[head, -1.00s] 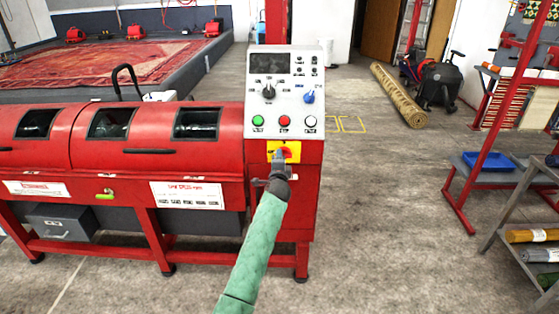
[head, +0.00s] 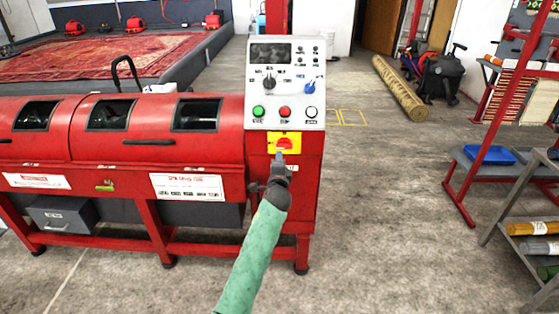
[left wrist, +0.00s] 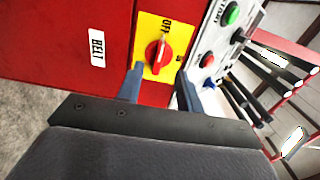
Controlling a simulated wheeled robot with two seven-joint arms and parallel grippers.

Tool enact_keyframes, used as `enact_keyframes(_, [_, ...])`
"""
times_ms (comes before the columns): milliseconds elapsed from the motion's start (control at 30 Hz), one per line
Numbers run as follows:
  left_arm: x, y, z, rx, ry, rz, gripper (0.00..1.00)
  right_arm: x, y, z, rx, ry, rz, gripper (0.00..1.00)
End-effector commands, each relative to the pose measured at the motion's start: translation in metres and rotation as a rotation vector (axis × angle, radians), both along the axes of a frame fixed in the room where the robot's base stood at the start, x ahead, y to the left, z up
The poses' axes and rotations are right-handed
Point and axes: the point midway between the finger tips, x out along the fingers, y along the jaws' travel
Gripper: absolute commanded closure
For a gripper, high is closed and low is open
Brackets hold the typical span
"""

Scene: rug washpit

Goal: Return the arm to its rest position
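My left arm, in a green sleeve, reaches up from the bottom of the head view. Its gripper (head: 279,158) is just below and in front of the yellow switch plate with a red rotary knob (head: 284,142) on the red machine's control column. In the left wrist view the two blue-grey fingers (left wrist: 159,82) are spread apart with nothing between them. The red knob (left wrist: 157,56) shows ahead of the gap, apart from the fingers, beside the word OFF. My right gripper is not in either view.
The white control panel (head: 285,83) with buttons and dials is above the switch. The red machine (head: 120,150) fills the left side. A rack with a blue tray (head: 488,155) and a grey shelf (head: 530,205) stand at right. Open floor (head: 390,220) lies between.

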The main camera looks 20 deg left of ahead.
Motion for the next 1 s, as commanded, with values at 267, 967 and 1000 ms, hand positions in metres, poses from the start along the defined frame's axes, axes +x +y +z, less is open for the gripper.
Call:
enact_keyframes(267, [-0.001, 0.000, 0.000, 0.000, 0.000, 0.000, 0.64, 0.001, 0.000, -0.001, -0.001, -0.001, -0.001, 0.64])
enact_keyframes(967, [-0.031, 0.013, -0.022, -0.661, 0.093, 0.200, 0.64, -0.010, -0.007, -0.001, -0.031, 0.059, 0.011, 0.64])
enact_keyframes(1000, [-0.036, 0.010, -0.019, -0.724, 0.100, 0.213, 0.64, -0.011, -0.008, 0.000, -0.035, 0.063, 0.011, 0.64])
